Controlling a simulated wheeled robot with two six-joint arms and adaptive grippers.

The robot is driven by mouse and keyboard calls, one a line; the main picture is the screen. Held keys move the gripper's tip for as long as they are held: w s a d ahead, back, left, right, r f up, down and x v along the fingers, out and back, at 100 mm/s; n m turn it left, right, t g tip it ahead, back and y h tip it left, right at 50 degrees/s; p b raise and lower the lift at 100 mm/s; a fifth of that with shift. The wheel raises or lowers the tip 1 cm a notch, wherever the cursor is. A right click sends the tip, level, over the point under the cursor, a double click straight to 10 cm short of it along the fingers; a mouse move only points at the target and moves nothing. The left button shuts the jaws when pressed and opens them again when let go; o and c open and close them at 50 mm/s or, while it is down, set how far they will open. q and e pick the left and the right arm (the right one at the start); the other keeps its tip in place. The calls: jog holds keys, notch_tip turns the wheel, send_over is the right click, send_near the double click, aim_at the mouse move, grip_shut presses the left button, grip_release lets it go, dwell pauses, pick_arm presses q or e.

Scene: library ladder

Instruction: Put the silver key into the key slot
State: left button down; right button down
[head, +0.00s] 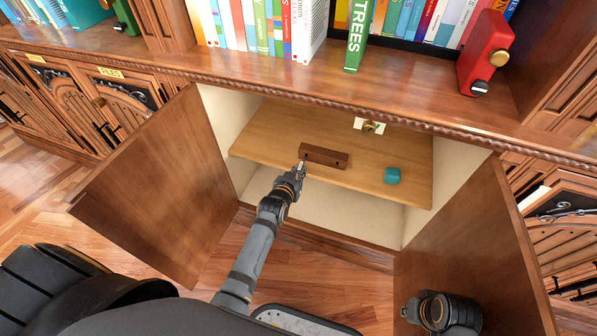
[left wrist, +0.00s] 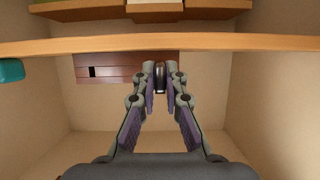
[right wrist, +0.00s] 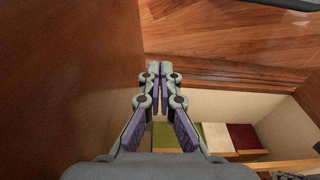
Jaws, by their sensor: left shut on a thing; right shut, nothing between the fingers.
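A brown wooden block (head: 325,156) with dark slots in its front lies on the cabinet's middle shelf. It also shows in the left wrist view (left wrist: 125,67), one black slot (left wrist: 92,71) clear of the fingers. My left gripper (head: 299,171) is at the block's left end, shut on a small silver-grey piece, which looks like the silver key (left wrist: 160,77). The fingers hide most of it, and I cannot tell whether its tip is inside a slot. My right gripper (right wrist: 161,70) is shut and empty beside the right cabinet door; in the head view it is low at the right (head: 406,312).
The left door (head: 160,195) and right door (head: 470,255) stand open. A teal object (head: 392,176) sits on the shelf (head: 270,130) right of the block. A brass knob (head: 370,127) is at the back. Books and a red object (head: 484,55) stand above.

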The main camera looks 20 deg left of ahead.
aim_at(300, 167)
dwell(0.4)
pick_arm(q)
jog(key=shift+r+p, duration=0.1)
jog(key=shift+p, duration=0.35)
dwell(0.4)
jog(key=shift+p, duration=0.35)
jog(key=shift+p, duration=0.3)
dwell(0.3)
jog(key=shift+w+b, duration=0.45)
jog(key=shift+w, duration=1.2)
jog(key=c, duration=1.3)
grip_release()
jog(key=shift+c, duration=0.2)
